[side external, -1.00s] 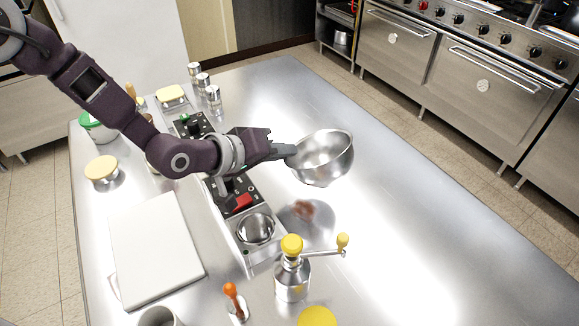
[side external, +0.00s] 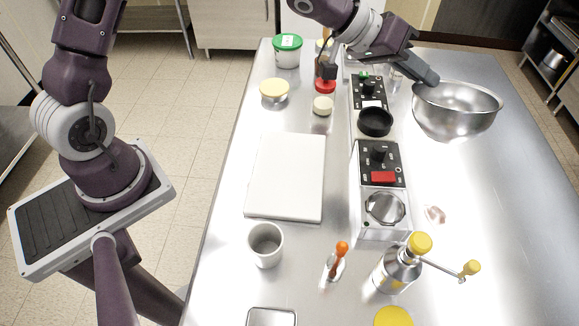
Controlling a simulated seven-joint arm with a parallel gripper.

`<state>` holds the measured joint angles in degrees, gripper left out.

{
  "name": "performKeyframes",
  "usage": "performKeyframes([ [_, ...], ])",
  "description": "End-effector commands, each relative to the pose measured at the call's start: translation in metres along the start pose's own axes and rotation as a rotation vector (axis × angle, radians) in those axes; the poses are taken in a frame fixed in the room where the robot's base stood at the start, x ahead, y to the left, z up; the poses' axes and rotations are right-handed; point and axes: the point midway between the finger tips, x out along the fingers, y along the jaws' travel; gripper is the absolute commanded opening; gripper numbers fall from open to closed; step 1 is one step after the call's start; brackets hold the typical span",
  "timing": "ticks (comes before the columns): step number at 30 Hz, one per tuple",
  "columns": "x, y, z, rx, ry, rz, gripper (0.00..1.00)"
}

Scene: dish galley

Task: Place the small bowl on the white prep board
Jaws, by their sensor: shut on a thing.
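The small bowl (side external: 457,112) is shiny steel and upright. It is at the upper right, to the right of the row of control panels, and looks raised above the steel table. My gripper (side external: 426,77) is shut on the left rim of the bowl; the exact contact at the fingertips is hard to see. The white prep board (side external: 286,177) lies flat and bare on the left part of the table, to the left of the panels and well apart from the bowl.
The control panel strip (side external: 379,165), with a black ring (side external: 375,122), stands between board and bowl.

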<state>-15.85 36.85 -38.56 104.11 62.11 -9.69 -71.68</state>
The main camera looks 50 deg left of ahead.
Motion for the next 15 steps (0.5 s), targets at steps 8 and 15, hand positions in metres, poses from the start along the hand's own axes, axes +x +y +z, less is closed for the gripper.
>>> performKeyframes([
  [8,-0.025,-0.012,0.001,0.092,-0.033,0.030,0.00],
  [15,-0.075,-0.043,0.018,0.245,-0.096,0.097,0.00],
])
